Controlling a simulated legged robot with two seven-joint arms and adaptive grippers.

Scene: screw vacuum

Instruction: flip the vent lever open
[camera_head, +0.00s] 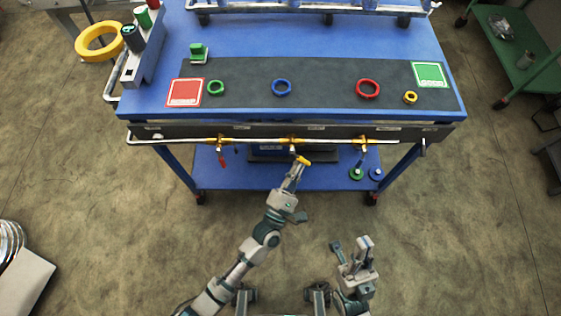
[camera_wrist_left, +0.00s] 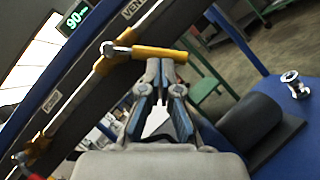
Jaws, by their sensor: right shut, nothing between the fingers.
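The vent lever is a yellow handle (camera_head: 303,160) on the middle valve of the pipe along the table's front edge. In the left wrist view the yellow lever (camera_wrist_left: 160,54) sticks out to the right from its brass valve, by a "VENT" label (camera_wrist_left: 133,9). My left gripper (camera_head: 298,166) is at the lever; its fingertips (camera_wrist_left: 160,66) are together just below the lever's middle. Whether they touch it, I cannot tell. My right gripper (camera_head: 364,243) is shut and empty, low and away from the table.
The thin pipe (camera_head: 255,141) runs along the blue table's front, with a red-handled valve (camera_head: 222,160) to the left and another valve (camera_head: 362,142) to the right. A dark cylinder (camera_wrist_left: 248,122) sits on the lower shelf (camera_head: 225,177). The floor before the table is clear.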

